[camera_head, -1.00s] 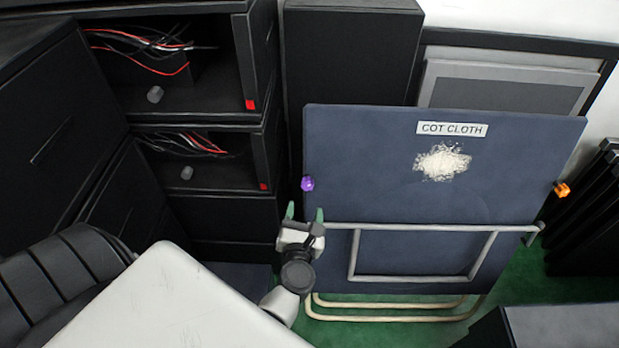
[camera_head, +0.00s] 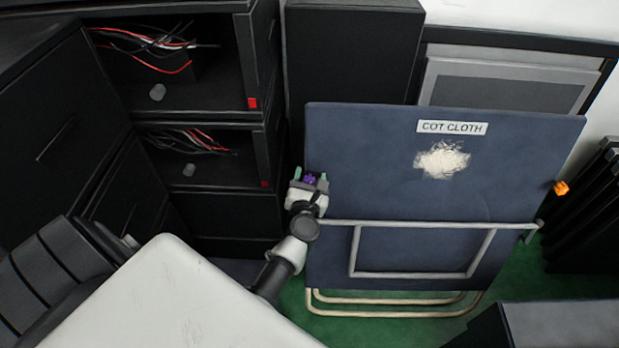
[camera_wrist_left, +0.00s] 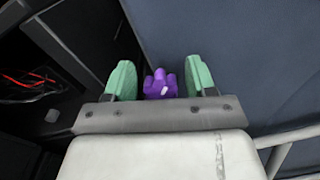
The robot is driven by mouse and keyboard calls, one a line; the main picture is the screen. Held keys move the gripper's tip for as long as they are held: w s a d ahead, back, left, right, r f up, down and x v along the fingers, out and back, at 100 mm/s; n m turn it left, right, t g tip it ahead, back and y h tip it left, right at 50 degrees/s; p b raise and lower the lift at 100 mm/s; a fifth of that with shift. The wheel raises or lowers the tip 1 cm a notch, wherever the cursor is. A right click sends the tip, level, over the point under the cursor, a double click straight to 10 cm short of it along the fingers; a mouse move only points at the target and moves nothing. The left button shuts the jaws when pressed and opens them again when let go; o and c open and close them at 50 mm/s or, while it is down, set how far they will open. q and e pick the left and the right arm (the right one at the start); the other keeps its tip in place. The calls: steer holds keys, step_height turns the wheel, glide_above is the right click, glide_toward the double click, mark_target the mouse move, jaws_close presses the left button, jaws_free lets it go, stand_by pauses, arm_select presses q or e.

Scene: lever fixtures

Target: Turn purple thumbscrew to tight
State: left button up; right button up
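The purple thumbscrew (camera_head: 310,179) sits on the left edge of the blue cot-cloth panel (camera_head: 380,190). A small white mark shows on the thumbscrew (camera_wrist_left: 160,84) in the left wrist view. My left gripper (camera_head: 311,175) is open around it, with one green fingertip on each side. My right gripper is not in view.
An orange knob (camera_head: 561,188) is on the panel's right edge. A grey tubular frame (camera_head: 420,275) crosses the panel's lower front. Black cabinets with loose wires (camera_head: 150,45) stand at the left. Green floor (camera_head: 350,312) shows below.

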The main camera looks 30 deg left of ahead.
arm_select(q)
steer(key=c, duration=0.8)
